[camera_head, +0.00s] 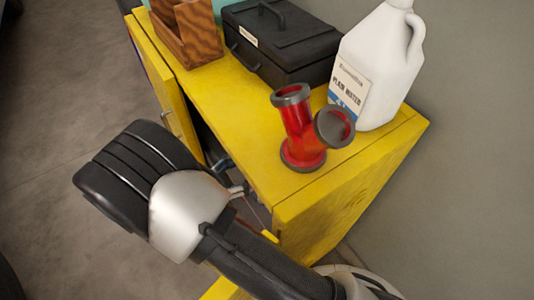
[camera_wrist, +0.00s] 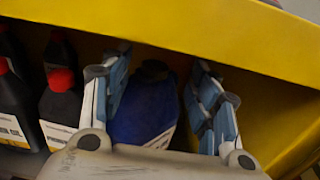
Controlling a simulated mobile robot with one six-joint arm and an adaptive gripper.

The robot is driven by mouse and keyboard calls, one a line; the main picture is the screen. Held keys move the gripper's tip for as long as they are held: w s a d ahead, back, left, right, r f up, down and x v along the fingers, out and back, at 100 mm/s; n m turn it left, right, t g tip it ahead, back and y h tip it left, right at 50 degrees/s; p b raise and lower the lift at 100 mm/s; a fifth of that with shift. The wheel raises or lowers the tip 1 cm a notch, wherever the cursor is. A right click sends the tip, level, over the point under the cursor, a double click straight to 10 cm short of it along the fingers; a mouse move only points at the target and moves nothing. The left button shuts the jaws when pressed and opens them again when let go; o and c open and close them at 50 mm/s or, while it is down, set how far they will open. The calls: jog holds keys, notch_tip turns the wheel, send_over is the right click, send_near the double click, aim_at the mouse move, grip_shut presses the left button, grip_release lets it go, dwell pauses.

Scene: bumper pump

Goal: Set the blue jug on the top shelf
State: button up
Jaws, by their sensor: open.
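The blue jug (camera_wrist: 146,108), with a dark top and a pale label low down, stands inside a shaded compartment of the yellow cabinet (camera_head: 335,205) in the wrist view. My gripper (camera_wrist: 162,62) is open, with one finger on each side of the jug. The jug shows nearer the left finger; I cannot tell whether they touch. The jug's base is hidden behind my gripper's body. In the head view my arm reaches into the open cabinet front, and the jug and fingertips are hidden. The cabinet's yellow top (camera_head: 240,125) is the highest surface in view.
Dark bottles, one with a red cap (camera_wrist: 61,80), stand left of the jug. On the cabinet top are a red pipe fitting (camera_head: 301,130), a white water jug (camera_head: 385,62), a black toolbox (camera_head: 280,45) and a wooden holder (camera_head: 190,35). A yellow door (camera_head: 178,112) stands open.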

jog(key=shift+v, duration=2.25)
